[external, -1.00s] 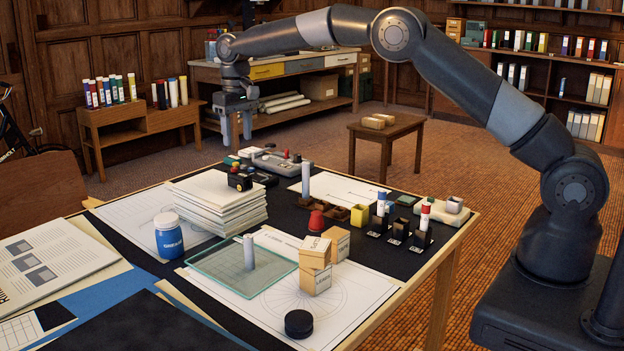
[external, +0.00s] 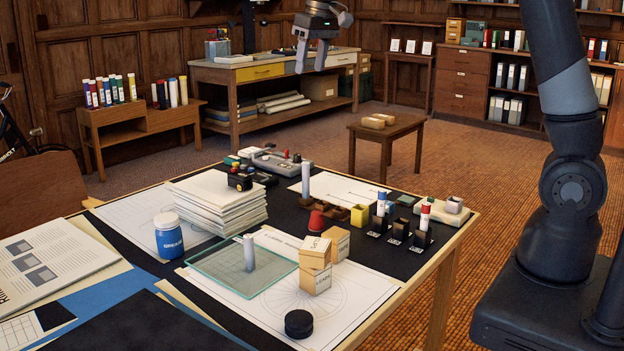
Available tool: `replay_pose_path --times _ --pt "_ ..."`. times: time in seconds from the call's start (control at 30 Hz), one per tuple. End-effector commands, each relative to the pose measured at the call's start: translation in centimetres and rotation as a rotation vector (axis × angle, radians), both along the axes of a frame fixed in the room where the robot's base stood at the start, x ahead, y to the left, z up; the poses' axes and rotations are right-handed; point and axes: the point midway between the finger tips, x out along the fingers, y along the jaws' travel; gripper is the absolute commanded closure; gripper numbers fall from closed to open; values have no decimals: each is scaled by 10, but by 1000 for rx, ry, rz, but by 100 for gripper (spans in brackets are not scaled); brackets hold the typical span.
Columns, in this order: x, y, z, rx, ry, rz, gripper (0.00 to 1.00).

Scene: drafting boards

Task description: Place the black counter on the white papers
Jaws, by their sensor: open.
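A small black box-shaped counter (external: 240,182) with a red and yellow part on top rests on the right far part of the stack of white papers (external: 212,209). The stack lies on the dark drafting table. My gripper (external: 311,58) is high at the top of the view, pointing down, open and empty. It is well apart from the counter and the papers.
A round black puck (external: 298,323) lies on the front drawing. A blue-labelled jar (external: 168,236), a glass tray (external: 222,277), cardboard boxes (external: 316,264) and small holders (external: 398,229) stand around the stack. The air above the table is free.

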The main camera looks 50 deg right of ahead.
Motion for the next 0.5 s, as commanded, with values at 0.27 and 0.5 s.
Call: replay_pose_path --times 0.27,0.5 --pt "-101 -29 28 1 -85 -2 49" --pt "-188 -47 23 -4 -155 -3 49"
